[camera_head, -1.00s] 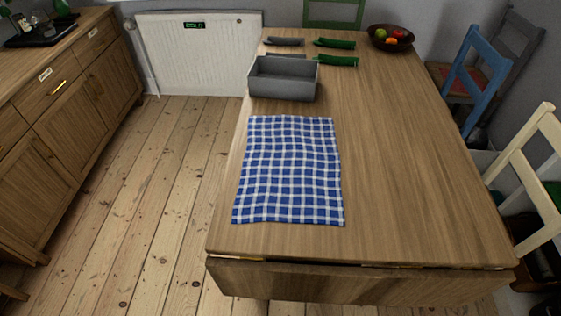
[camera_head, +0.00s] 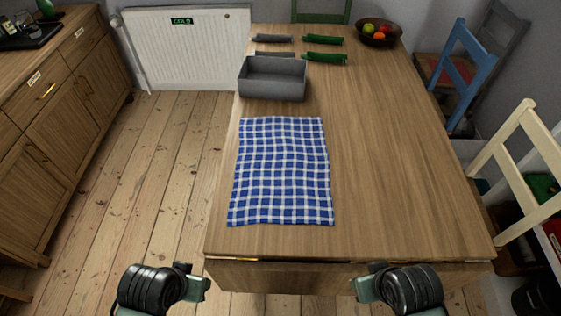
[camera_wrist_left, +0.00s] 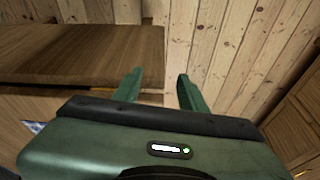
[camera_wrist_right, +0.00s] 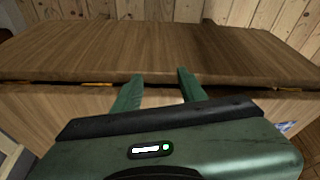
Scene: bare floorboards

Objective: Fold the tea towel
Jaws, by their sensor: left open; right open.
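The blue and white checked tea towel (camera_head: 281,172) lies flat and spread out near the left edge of the wooden table, slightly wavy. A small corner of it shows in the left wrist view (camera_wrist_left: 32,127). My left gripper (camera_head: 196,284) is open and empty, in front of the table's near edge at the left. It also shows in the left wrist view (camera_wrist_left: 157,90), over the floor beside the table. My right gripper (camera_head: 362,282) is open and empty at the near edge, right of the towel. Its fingers also show in the right wrist view (camera_wrist_right: 160,90).
A grey bin (camera_head: 273,78) stands just behind the towel. Cucumbers (camera_head: 324,57) and grey pieces (camera_head: 273,38) lie beyond it. A fruit bowl (camera_head: 379,33) is at the far right. The table's right half (camera_head: 400,170) is clear. Chairs (camera_head: 510,160) stand at right.

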